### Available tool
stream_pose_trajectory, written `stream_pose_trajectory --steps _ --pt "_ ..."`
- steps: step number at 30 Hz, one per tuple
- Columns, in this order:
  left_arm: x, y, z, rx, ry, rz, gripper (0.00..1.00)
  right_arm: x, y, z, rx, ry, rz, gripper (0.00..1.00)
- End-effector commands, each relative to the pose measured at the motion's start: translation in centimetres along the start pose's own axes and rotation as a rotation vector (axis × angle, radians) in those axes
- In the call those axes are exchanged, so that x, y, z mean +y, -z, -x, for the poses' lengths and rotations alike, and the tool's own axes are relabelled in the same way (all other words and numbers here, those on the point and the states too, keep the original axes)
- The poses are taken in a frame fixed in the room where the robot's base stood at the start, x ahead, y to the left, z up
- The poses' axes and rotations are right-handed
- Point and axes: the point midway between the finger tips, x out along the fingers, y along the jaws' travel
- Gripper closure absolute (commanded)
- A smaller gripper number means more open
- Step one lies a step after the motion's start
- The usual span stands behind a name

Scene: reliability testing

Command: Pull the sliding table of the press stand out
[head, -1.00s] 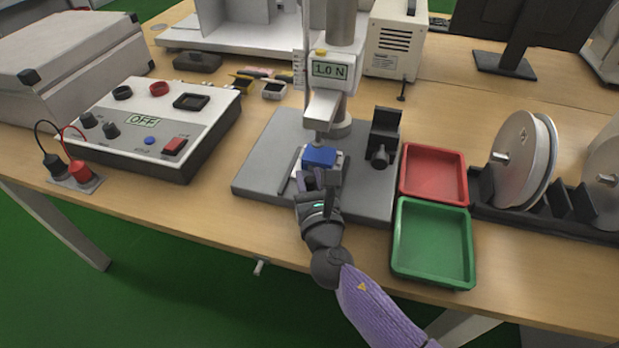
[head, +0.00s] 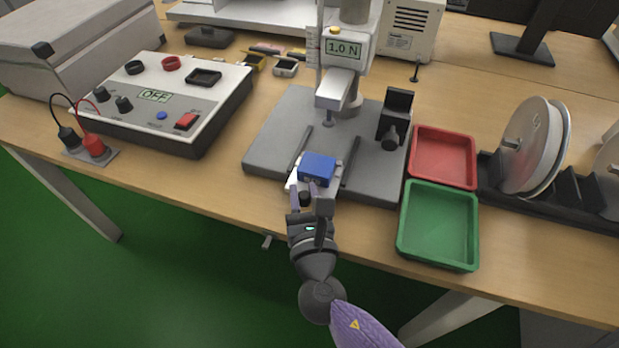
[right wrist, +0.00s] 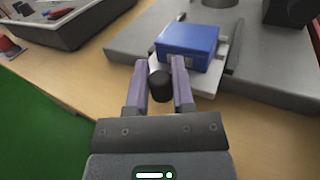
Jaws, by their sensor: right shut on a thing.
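The press stand (head: 270,140) stands on the bench with its column at the back and a display reading 1.0 N. Its sliding table (head: 327,201) sits at the front edge of the grey base, between two dark rails, clear of the press head. A blue block (head: 318,168) rests on the table; it also shows in the right wrist view (right wrist: 187,45). My right gripper (head: 308,196) is shut on the table's black knob (right wrist: 161,86), with a finger on each side of it. My left gripper is not in view.
A red tray (head: 443,157) and a green tray (head: 438,256) lie right of the stand. A control box (head: 160,105) showing OFF is at the left. Reels (head: 532,145) stand at the far right. The floor in front of the bench is clear.

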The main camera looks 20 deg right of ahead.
Motion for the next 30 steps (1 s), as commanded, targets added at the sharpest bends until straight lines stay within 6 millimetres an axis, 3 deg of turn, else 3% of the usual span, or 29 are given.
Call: stream_pose_trajectory --steps 6,7,11,20,30 --pt "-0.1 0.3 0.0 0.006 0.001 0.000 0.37 0.0 0.1 0.0 0.001 0.000 -0.002 1.00" --pt "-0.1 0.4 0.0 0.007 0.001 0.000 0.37 0.0 0.1 0.0 0.001 0.000 -0.002 0.64" --pt "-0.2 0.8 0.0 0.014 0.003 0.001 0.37 0.0 0.0 0.0 0.001 0.000 -0.001 0.36" --pt "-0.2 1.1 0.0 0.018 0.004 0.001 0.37 0.0 0.0 0.2 0.001 0.000 0.000 0.36" --pt "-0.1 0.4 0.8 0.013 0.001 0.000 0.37 0.0 0.0 7.9 0.004 -0.002 0.000 0.36"
